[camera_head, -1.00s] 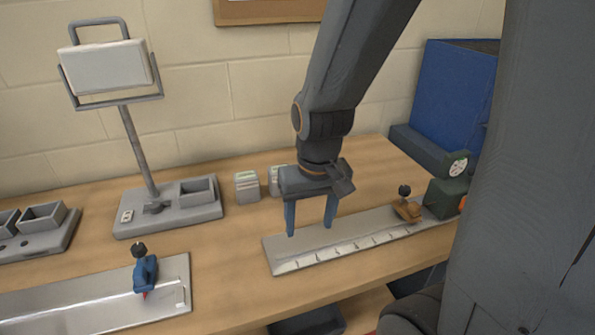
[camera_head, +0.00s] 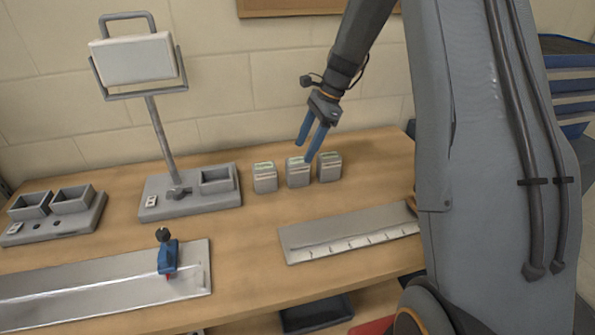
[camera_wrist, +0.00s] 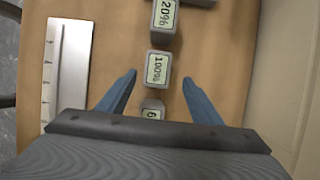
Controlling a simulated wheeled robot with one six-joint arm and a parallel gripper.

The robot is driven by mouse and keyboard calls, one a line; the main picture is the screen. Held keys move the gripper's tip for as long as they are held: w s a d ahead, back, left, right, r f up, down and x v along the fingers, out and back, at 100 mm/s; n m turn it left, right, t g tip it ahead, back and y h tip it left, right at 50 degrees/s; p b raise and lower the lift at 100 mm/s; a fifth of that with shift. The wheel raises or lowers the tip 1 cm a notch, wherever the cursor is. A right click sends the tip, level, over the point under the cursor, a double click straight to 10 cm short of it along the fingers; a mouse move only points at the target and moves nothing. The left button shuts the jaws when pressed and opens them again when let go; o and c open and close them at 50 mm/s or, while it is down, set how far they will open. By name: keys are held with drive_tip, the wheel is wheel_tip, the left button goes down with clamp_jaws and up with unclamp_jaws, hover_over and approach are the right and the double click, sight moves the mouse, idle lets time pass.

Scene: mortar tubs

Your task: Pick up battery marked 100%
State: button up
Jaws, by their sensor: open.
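Three small grey batteries with pale-green labels stand in a row on the bench. The battery marked 100% (camera_wrist: 158,68) is the middle one in the wrist view, and it matches the middle block (camera_head: 298,173) in the head view. A battery marked 20% (camera_wrist: 165,20) is above it in the wrist view, at left (camera_head: 264,178) in the head view. A third battery (camera_wrist: 152,109), its label partly hidden, shows a "6". My gripper (camera_head: 304,153) is open and empty, tilted above the row. In the wrist view its blue fingertips (camera_wrist: 158,73) lie either side of the 100% battery.
A lamp (camera_head: 190,195) on a grey base stands left of the batteries. A metal plate with a marked scale (camera_head: 350,232) lies in front of them. Another plate with a blue clamp (camera_head: 168,256) is at front left. The wall is close behind.

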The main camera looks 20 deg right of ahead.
sight(299, 160)
drive_tip(key=p+x, duration=0.2)
drive_tip(key=x, duration=0.1)
drive_tip(key=p+x, duration=0.1)
drive_tip(key=x, duration=0.1)
drive_tip(key=shift+s+a+f, duration=0.15)
drive_tip(key=shift+s+a, duration=0.1)
drive_tip(key=shift+s, duration=0.1)
drive_tip(key=shift+a+f, duration=0.15)
drive_tip(key=shift+f, duration=0.35)
drive_tip(key=c, duration=1.2)
drive_tip(key=shift+c, duration=1.3)
drive_tip(key=shift+w+r, duration=0.1)
drive_tip(key=shift+r, duration=0.05)
